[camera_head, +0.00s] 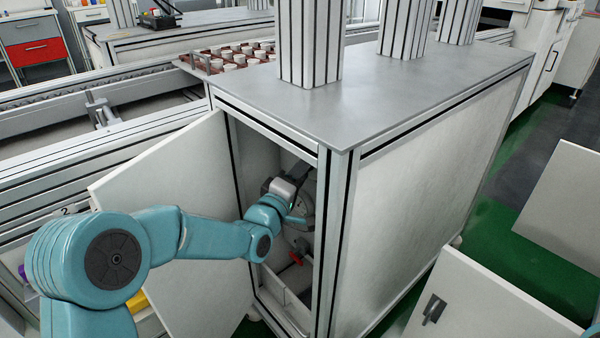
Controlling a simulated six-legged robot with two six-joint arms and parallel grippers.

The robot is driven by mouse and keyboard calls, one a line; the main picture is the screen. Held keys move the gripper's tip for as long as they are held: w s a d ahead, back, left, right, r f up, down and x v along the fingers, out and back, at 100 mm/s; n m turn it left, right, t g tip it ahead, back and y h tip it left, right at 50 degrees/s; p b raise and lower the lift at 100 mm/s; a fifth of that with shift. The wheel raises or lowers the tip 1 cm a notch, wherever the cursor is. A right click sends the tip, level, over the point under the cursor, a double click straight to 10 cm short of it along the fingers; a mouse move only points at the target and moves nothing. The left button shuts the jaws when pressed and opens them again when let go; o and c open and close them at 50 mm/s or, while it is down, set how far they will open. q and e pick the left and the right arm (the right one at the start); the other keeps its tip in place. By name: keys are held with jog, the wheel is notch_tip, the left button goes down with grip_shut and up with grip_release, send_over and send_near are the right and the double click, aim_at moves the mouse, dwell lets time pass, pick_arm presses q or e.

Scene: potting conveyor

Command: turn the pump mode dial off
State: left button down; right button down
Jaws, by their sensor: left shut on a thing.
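My left arm reaches in through the open door of the grey cabinet (410,170). My left gripper (297,214) is inside, up against a round grey part on a pump-like unit, and is shut on what appears to be the pump mode dial. The dial is mostly hidden behind the gripper, so its pointer and markings cannot be read. A small red handle (296,258) shows below the gripper, apart from it. My right gripper is not in view.
The cabinet door (175,185) stands open to the left of the opening, behind my left arm. A frame post (325,240) bounds the opening on the right. A tray of small pots (200,62) sits behind the cabinet. White panels (480,305) stand at the lower right.

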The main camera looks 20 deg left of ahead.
pick_arm(q)
jog(key=shift+r+n+g, duration=0.15)
jog(key=shift+n+g, duration=0.25)
jog(key=shift+n, duration=0.9)
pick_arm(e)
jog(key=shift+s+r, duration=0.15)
pick_arm(q)
jog(key=c, duration=0.8)
grip_release()
jog(key=shift+c, duration=0.2)
jog(key=s+a+p, duration=0.3)
jog(key=s, duration=1.3)
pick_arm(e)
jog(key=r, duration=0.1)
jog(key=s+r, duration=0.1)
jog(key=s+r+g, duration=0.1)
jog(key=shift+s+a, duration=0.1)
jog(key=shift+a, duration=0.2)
